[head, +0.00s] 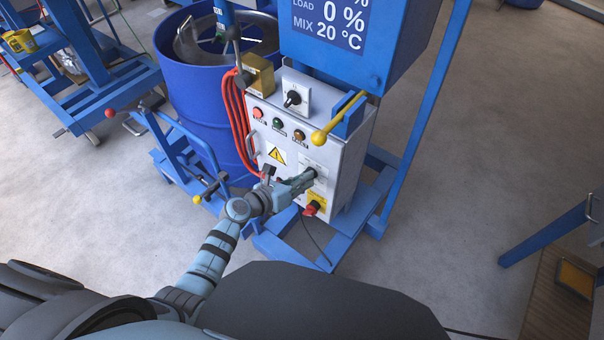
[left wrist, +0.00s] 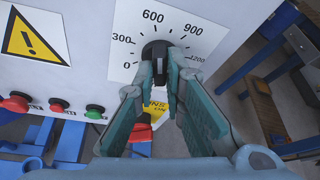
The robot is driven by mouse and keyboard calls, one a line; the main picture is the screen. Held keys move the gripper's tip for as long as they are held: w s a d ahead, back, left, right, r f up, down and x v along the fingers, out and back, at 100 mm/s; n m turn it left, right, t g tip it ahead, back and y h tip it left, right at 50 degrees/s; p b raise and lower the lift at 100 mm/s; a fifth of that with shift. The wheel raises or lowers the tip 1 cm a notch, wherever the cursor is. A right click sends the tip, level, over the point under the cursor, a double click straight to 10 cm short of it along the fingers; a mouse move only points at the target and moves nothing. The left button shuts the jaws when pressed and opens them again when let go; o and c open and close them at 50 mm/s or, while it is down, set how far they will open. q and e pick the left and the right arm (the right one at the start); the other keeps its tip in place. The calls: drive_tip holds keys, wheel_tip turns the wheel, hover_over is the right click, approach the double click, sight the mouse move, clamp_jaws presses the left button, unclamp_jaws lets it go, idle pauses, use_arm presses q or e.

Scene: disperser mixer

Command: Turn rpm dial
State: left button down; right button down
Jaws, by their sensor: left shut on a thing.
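The rpm dial (left wrist: 157,48) is a black knob on a white plate marked 0, 300, 600, 900 and 1200, on the front of the grey control box. In the left wrist view my left gripper (left wrist: 159,76) has its two fingertips closed around the knob's raised grip, one on each side. The grip stands about upright; the fingers cover part of it, and I cannot read the exact setting. In the head view the left gripper (head: 306,179) reaches the lower right of the box front and mostly hides the dial. My right gripper does not show.
A yellow warning sign (head: 276,154) and a red-and-yellow switch (head: 314,207) are close to the dial. Above are several small buttons (head: 278,123) and a black selector (head: 292,98). A yellow-knobbed lever (head: 320,137) sticks out. A blue drum (head: 196,90) stands left.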

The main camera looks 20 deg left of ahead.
use_arm(q)
drive_tip(key=shift+s+d+m+t+y+p, duration=0.15)
drive_tip(key=shift+m+t+y+p, duration=0.25)
drive_tip(key=shift+m+y, duration=0.9)
drive_tip(key=shift+d+m+t+y+p, duration=0.2)
drive_tip(key=shift+m+t+y, duration=0.45)
drive_tip(key=shift+m, duration=1.15)
drive_tip(key=c, duration=1.7)
unclamp_jaws()
drive_tip(key=shift+o, duration=0.2)
